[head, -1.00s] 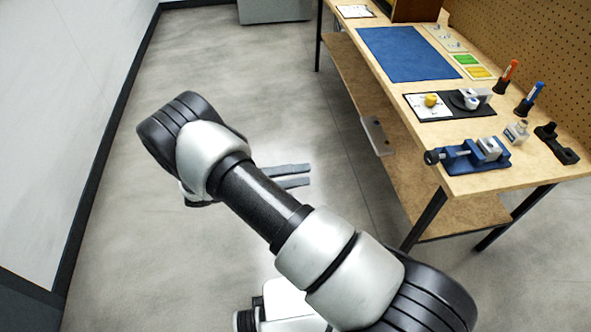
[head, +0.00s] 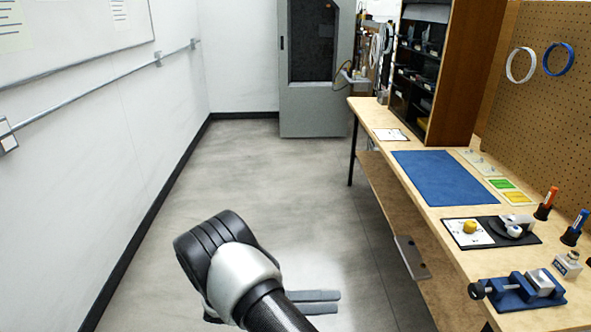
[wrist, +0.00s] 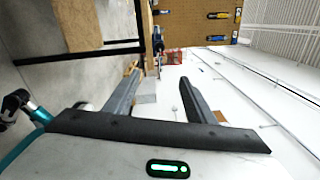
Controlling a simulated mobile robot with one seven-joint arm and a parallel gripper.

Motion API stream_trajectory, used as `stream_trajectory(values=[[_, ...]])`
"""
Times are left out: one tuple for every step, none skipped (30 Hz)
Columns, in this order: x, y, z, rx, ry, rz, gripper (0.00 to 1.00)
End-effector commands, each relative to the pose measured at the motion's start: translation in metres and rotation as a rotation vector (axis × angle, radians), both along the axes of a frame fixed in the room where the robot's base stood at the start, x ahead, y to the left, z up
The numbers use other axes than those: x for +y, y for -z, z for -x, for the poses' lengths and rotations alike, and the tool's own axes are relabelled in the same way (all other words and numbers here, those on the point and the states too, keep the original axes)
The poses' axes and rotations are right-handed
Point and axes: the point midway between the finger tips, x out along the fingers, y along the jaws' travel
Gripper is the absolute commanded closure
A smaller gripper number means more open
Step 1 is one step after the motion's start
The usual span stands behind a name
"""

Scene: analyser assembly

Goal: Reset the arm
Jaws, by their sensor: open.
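My arm reaches out over the bare floor, left of the workbench, in the head view. My gripper (head: 336,302) shows there as two grey fingers, partly hidden behind the wrist. In the wrist view my gripper (wrist: 160,78) has its two fingers apart, with nothing held between them.
The workbench (head: 440,228) at the right holds a blue mat (head: 445,178), a blue vise (head: 522,290), a black tray with a yellow part (head: 470,227), and markers. A grey cabinet (head: 313,110) stands at the back. A white wall runs along the left. The floor (head: 270,180) between is clear.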

Motion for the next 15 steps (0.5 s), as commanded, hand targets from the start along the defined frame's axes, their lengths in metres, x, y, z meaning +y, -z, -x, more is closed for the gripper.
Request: stream_trajectory(values=[[-0.002, -0.009, -0.001, -0.037, 0.022, -0.030, 0.50], [-0.004, -0.015, -0.001, -0.066, 0.040, -0.053, 0.50], [-0.007, -0.024, -0.001, -0.117, 0.069, -0.090, 0.50], [-0.010, -0.032, 0.000, -0.162, 0.096, -0.123, 0.50], [-0.013, -0.041, 0.001, -0.213, 0.127, -0.158, 0.50], [-0.017, -0.053, 0.003, -0.288, 0.173, -0.207, 0.50], [-0.021, -0.062, 0.006, -0.350, 0.213, -0.246, 0.50], [-0.024, -0.071, 0.008, -0.411, 0.252, -0.282, 0.50], [-0.028, -0.083, 0.012, -0.496, 0.306, -0.328, 0.50], [-0.031, -0.092, 0.016, -0.558, 0.349, -0.361, 0.50], [-0.033, -0.100, 0.019, -0.622, 0.393, -0.394, 0.50], [-0.037, -0.111, 0.024, -0.705, 0.451, -0.434, 0.50], [-0.039, -0.119, 0.029, -0.769, 0.496, -0.461, 0.50], [-0.041, -0.127, 0.033, -0.833, 0.541, -0.489, 0.50], [-0.043, -0.138, 0.039, -0.919, 0.605, -0.523, 0.50]])
